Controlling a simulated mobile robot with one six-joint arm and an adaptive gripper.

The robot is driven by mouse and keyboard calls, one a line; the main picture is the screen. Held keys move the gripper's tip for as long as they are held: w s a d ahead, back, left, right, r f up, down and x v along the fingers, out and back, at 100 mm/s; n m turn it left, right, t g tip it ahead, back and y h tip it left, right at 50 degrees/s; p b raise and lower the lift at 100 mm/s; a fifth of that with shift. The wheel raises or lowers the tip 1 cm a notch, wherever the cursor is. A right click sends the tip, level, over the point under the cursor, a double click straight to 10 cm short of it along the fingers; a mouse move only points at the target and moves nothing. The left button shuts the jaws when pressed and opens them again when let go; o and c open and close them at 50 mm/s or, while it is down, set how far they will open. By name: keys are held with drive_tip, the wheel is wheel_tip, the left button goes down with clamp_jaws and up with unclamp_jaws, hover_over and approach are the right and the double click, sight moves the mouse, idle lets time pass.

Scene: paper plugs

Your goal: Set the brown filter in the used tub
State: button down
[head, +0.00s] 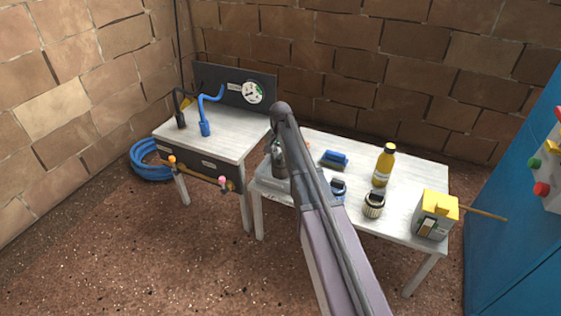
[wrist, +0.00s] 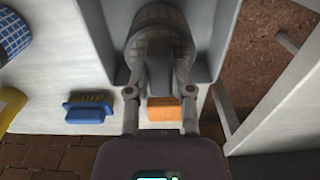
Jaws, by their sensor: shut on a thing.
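My gripper (wrist: 158,70) is shut on the dark grip of a filter (wrist: 160,24) with a brownish-grey mesh body. In the wrist view the filter is framed by the walls of a grey tub (wrist: 117,22). I cannot tell whether it touches the tub floor. In the head view my gripper (head: 278,160) points down over the grey tub (head: 268,184) at the table's left end, and my arm hides part of this area. I cannot read any label on the tub.
On the table stand a blue filter (head: 338,190), a beige mesh filter (head: 373,206), a yellow bottle (head: 385,165), a blue brush (head: 334,159) and a yellow-topped box (head: 436,215). An orange block (wrist: 172,112) lies beside the tub. A bench (head: 215,135) stands left, across a gap.

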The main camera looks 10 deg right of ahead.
drive_tip(key=shift+f, duration=0.45)
drive_tip(key=shift+f, duration=0.1)
drive_tip(key=shift+c, duration=2.4)
unclamp_jaws()
drive_tip(key=shift+b, duration=0.3)
drive_tip(key=shift+r, duration=0.2)
wheel_tip(320, 180, up, 12)
drive_tip(key=p, duration=1.2)
